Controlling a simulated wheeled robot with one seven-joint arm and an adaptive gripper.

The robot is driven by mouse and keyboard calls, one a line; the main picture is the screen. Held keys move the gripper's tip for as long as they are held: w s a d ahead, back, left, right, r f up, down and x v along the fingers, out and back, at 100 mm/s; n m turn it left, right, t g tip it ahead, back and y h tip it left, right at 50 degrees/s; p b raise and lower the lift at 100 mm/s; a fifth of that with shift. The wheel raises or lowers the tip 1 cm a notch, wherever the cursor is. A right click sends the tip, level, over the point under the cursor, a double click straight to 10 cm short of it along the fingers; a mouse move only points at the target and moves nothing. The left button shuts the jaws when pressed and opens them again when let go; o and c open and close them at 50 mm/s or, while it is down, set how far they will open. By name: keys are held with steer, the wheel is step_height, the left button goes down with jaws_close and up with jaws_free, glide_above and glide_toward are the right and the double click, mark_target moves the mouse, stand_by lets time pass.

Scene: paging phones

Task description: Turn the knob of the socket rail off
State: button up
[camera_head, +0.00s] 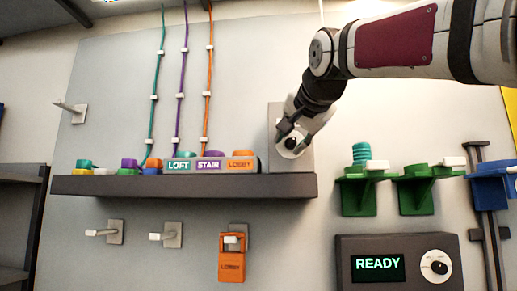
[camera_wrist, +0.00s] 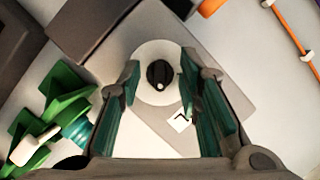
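The knob (camera_wrist: 160,75) is a small black handle with a pale mark, on a round white dial (camera_wrist: 152,48). It sits on a grey plate (camera_head: 276,118) at the right end of the dark socket rail (camera_head: 190,187), and the dial also shows under my gripper in the head view. My gripper (camera_wrist: 159,68) is open. Its two green-lined fingers stand on either side of the knob, with gaps on both sides. I cannot tell how close the fingertips are to the plate. LOFT, STAIR and LOBBY sockets (camera_head: 208,165) line the rail to the left.
Green brackets (camera_head: 357,195) stand to the right, one with a teal coil (camera_head: 362,151). A dark console (camera_head: 397,262) below reads READY and has its own white dial (camera_head: 436,266). An orange LOBBY handset (camera_head: 231,268) hangs under the rail. Green, purple and orange cables run up the wall.

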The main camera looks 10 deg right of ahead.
jaws_close()
steer(key=shift+p, duration=0.35)
steer(key=n+g+h+p, duration=0.1)
steer(key=n+p, duration=0.1)
steer(key=shift+r+p, duration=0.2)
steer(key=shift+p, duration=0.1)
steer(key=n+h+p, duration=0.1)
steer(key=n+p, duration=0.1)
steer(key=shift+a+n+g+h, duration=0.1)
steer(key=shift+n+g+h, duration=0.2)
steer(key=shift+n, duration=0.1)
steer(key=n+h+p, duration=0.2)
steer(key=n, duration=0.1)
steer(key=shift+a+f+n+g+h, duration=0.1)
steer(key=shift+a+n+g+h, duration=0.05)
steer(key=shift+n+g+h, duration=0.2)
steer(key=n+h, duration=0.2)
steer(key=n, duration=0.1)
steer(key=shift+w+f+n, duration=0.1)
steer(key=shift+n, duration=0.25)
steer(key=shift+h, duration=0.35)
